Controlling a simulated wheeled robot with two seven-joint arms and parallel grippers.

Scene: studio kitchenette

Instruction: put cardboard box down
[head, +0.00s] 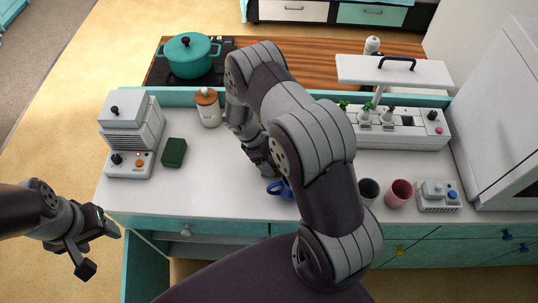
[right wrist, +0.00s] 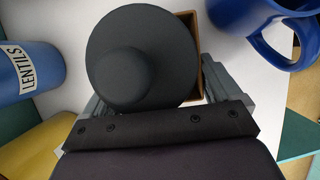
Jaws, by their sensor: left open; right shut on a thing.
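The cardboard box shows in the right wrist view as a brown edge and corner (right wrist: 206,62) between the gripper fingers. A dark round shape with a knob (right wrist: 140,55) covers most of it there. My right gripper (right wrist: 158,92) is shut on the box, over the white worktop. I cannot tell whether the box touches the worktop. In the head view my right arm hides the box, and the right gripper (head: 266,168) shows only in part. My left gripper (head: 100,252) is open and empty, off the worktop's left front corner.
A blue mug (head: 281,188) stands close to the right gripper; it also shows in the right wrist view (right wrist: 262,22). A blue lentils can (right wrist: 28,72) is on the gripper's other side. The worktop (head: 215,185) is clear between the green block (head: 173,153) and the mug.

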